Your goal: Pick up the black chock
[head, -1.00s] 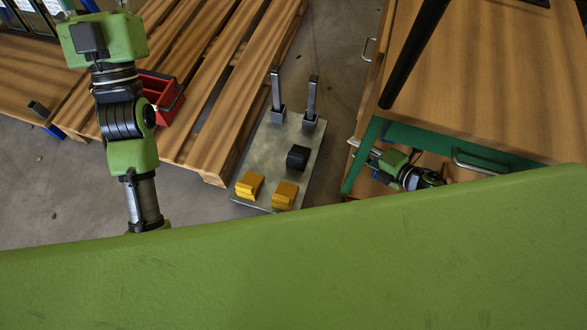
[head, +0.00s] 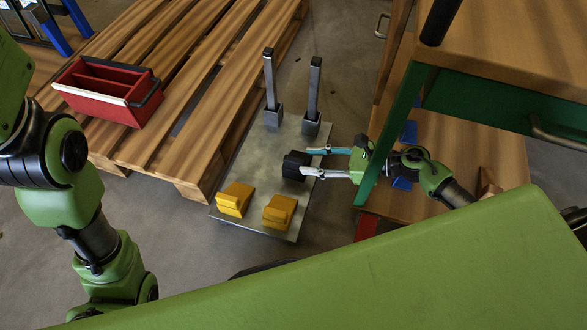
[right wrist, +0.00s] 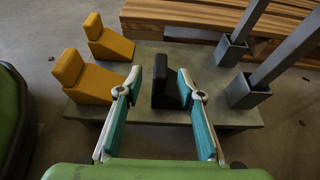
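The black chock (head: 295,165) sits on the grey metal plate (head: 255,168), between the yellow chocks and the two upright posts. My right gripper (head: 313,162) reaches in from the right in the head view, its fingertips at the chock's near side. In the right wrist view its teal-padded fingers (right wrist: 157,82) are spread wide, with the black chock (right wrist: 172,85) beyond and between the tips, closer to the right finger. Contact cannot be told. My left arm is at the left of the head view; its gripper is out of view.
Two yellow chocks (head: 235,199) (head: 279,212) sit at the plate's near end. Two grey posts (head: 270,85) (head: 314,90) stand at its far end. A wooden pallet (head: 200,110) with a red tray (head: 108,92) lies left. A green-framed wooden table (head: 520,50) stands right.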

